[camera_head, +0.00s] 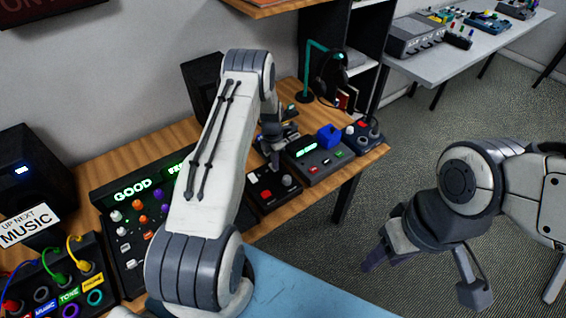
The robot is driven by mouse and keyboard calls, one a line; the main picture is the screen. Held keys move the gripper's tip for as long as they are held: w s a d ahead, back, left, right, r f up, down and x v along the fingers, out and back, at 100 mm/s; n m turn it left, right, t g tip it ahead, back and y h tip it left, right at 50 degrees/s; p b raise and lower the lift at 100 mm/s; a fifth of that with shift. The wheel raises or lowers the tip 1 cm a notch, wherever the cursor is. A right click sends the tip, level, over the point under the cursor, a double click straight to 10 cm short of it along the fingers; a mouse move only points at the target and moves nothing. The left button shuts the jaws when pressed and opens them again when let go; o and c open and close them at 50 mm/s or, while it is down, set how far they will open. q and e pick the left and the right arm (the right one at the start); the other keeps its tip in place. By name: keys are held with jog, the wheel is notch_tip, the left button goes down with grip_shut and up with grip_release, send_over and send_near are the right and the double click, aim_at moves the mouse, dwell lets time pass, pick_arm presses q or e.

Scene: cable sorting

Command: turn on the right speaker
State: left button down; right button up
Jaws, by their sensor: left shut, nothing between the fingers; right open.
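The right speaker (202,78) is a dark box against the wall at the back of the wooden desk. My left arm crosses in front of it and hides much of its front, so I cannot see a switch or light on it. My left gripper (274,159) is shut and empty, pointing down over the desk to the right of the speaker, near a black box with a red button (267,194). My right gripper (424,278) is open and empty, over the carpet to the right of the desk.
The left speaker (40,175) shows a small bluish-white light. A mixer (125,232) reading "GOOD" and a patch box (65,275) with coloured cables stand on the desk (140,155). A headphone stand (309,75) and several small devices crowd the right end.

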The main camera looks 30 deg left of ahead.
pick_arm(q)
jog(key=shift+d+f, duration=0.1)
jog(key=shift+f, duration=0.1)
jog(key=shift+w+a+b, duration=0.15)
jog(key=shift+a+b, duration=0.2)
jog(key=shift+a, duration=0.2)
jog(key=shift+w+a, duration=0.15)
jog(key=shift+a, duration=0.2)
jog(key=shift+r, duration=0.35)
